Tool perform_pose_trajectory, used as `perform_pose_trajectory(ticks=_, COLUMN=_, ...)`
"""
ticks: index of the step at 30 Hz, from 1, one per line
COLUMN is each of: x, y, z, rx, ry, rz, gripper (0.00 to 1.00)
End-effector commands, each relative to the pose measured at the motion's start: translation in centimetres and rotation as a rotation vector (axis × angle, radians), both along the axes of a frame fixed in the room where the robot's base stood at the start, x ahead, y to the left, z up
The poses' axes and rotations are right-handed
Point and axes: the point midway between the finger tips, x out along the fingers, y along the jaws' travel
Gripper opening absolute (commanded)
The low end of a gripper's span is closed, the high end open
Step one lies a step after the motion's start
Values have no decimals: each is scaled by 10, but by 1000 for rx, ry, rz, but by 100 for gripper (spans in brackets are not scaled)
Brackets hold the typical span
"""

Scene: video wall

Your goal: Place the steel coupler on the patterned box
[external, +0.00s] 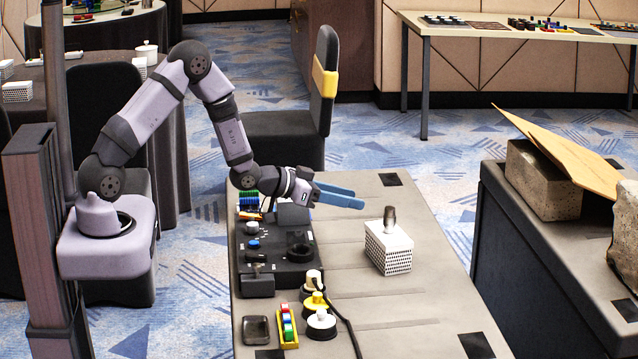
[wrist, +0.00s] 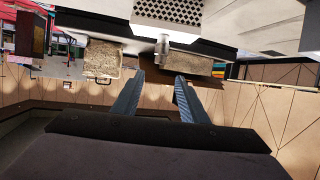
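The steel coupler (external: 389,217) stands upright on top of the white patterned box (external: 388,250), which rests on the grey table. My gripper (external: 358,200), with its blue fingers, is to the left of the coupler and apart from it. In the wrist view the fingers of my gripper (wrist: 160,77) are spread with nothing between them. That view appears upside down: the patterned box (wrist: 168,12) is at the top, and the coupler (wrist: 162,43) hangs below it, beyond the fingertips.
A black fixture panel (external: 275,262) lies left on the table. Small parts, including a yellow tray (external: 288,328) and a white-topped round part (external: 321,323), sit near the front, with a black cable (external: 347,325). Table space right of the box is clear.

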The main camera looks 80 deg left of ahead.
Motion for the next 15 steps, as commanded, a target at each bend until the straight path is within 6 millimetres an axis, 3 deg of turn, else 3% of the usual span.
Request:
perform_pose_trajectory(ticks=10, x=-2, y=-3, z=1, rx=0, ry=10, rz=-2, gripper=39)
perform_pose_trajectory(ticks=15, x=-9, y=-20, z=-1, rx=-3, ry=102, rz=-6, gripper=39)
